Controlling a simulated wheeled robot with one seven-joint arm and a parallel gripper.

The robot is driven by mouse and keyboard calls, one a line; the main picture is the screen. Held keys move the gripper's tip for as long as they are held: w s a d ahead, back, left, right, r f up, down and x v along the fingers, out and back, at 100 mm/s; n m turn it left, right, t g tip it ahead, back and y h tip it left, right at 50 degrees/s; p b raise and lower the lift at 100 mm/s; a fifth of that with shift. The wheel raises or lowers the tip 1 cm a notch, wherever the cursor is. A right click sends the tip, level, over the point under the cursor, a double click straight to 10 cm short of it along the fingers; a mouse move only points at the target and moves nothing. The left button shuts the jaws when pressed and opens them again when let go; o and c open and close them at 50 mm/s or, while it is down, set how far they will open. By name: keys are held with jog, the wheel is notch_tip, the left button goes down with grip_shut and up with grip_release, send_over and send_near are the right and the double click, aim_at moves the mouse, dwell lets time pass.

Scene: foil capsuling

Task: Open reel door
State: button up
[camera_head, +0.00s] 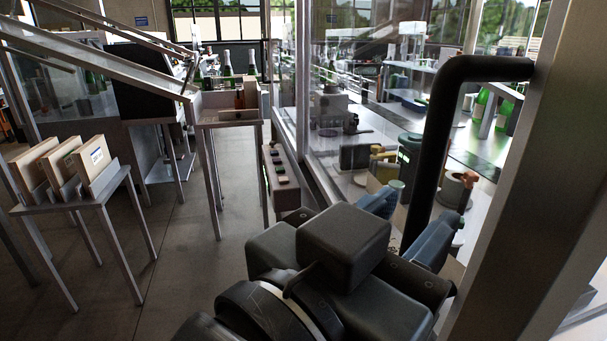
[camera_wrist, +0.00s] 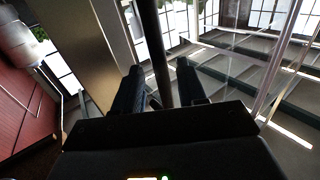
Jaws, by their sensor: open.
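The reel door shows in the head view as a clear panel in a metal frame (camera_head: 512,190), with a thick black bar handle (camera_head: 449,130) on that frame. My gripper (camera_head: 408,222) is open at the handle's lower part, with one blue-grey finger on each side of the bar. In the wrist view the handle (camera_wrist: 158,45) runs between the two dark fingers of my gripper (camera_wrist: 158,88). A gap shows between the bar and each finger there. The handle's lower end is hidden behind my gripper.
Behind the glass are a bench with machine parts and green bottles (camera_head: 480,105). At left, a small metal table (camera_head: 75,203) holds several wooden boxes. A stand with bottles (camera_head: 228,115) is beyond. The floor (camera_head: 190,265) between them is clear.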

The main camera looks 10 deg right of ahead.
aim_at(417, 214)
jog(key=shift+x, duration=1.55)
grip_shut()
